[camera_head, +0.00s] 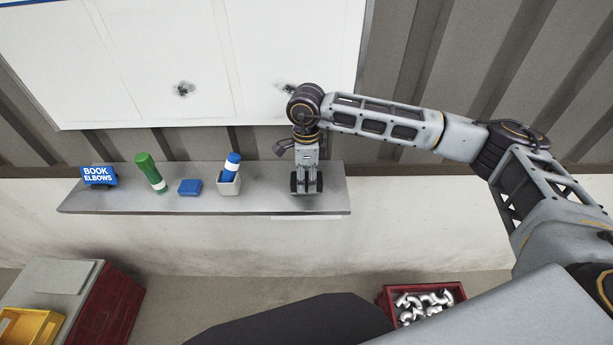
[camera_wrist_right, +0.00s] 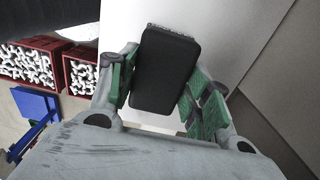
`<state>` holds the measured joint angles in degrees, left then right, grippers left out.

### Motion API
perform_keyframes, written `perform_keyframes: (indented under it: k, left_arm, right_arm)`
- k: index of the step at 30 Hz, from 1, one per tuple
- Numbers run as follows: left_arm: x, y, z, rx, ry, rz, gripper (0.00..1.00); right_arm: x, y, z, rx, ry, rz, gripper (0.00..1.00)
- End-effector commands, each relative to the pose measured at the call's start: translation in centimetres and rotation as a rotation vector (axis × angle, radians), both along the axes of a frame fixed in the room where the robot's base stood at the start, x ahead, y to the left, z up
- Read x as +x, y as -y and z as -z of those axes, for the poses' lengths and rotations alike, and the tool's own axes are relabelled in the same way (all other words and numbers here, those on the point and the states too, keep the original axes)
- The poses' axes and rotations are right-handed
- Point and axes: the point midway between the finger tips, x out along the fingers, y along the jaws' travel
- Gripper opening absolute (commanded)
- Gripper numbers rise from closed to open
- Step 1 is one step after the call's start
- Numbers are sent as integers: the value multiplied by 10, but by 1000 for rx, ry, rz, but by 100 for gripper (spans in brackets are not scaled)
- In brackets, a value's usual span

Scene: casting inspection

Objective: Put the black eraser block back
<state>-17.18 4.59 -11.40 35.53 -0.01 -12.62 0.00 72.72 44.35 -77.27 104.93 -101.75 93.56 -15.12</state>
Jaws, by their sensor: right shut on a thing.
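The black eraser block (camera_wrist_right: 165,72) shows in the right wrist view as a dark rounded slab with a pale, rough-looking far end. My right gripper (camera_wrist_right: 160,88) is shut on it, with green-sided fingers on both sides. In the head view my right gripper (camera_head: 307,187) points down over the right part of the grey shelf (camera_head: 270,200). Dark parts show at its fingertips there, and I cannot clearly tell the eraser from the fingers. I cannot tell whether the block touches the shelf. My left gripper is out of view.
On the shelf stand a blue sign (camera_head: 100,175), a green cylinder (camera_head: 150,172), a blue block (camera_head: 189,187) and a cup (camera_head: 229,184) holding a blue-and-white cylinder (camera_head: 232,164). A smudged whiteboard (camera_head: 220,50) hangs behind. A red crate (camera_head: 385,297) of metal elbows is below.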

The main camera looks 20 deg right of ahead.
Motion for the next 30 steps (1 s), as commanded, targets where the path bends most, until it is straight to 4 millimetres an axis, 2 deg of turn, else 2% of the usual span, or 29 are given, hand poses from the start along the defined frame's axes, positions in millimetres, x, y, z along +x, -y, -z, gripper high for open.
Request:
perform_keyframes:
  k: [4,5,9,21,30]
  left_arm:
    - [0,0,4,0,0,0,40]
    - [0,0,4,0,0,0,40]
    - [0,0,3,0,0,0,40]
    - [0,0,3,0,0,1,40]
    - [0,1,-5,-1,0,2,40]
  right_arm:
    - [0,0,3,0,0,0,30]
    - [0,0,3,0,0,0,51]
    - [0,0,3,0,0,0,69]
    - [0,0,2,0,0,0,70]
    - [0,0,1,-1,0,0,70]
